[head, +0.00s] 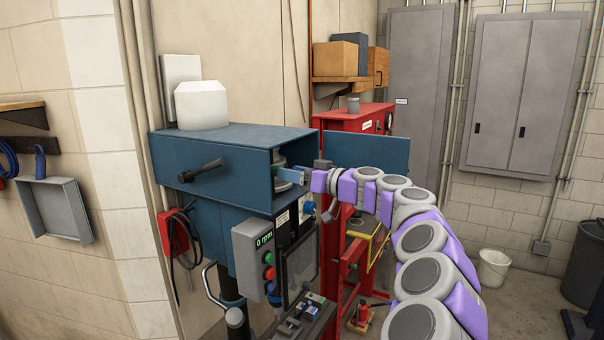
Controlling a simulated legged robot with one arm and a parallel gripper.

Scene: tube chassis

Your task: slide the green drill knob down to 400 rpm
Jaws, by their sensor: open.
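The drill press has a blue head housing (215,160) with its side open toward my arm. A grey control box (252,262) hangs below it; its display (264,240) reads 0 rpm. A round green control (267,258) sits under the display, above a red one. I cannot tell whether this is the green drill knob or whether another is hidden inside the housing. My gripper (298,177) is at the housing's open side, above and right of the control box. It looks open, but its fingertips are small and partly lost against the housing.
A blue door panel (368,152) stands behind my arm. A clear guard (300,262) and a vise (302,318) are below the head. A red frame (334,250) stands to the right. A white bucket (494,268) is on the floor at the right.

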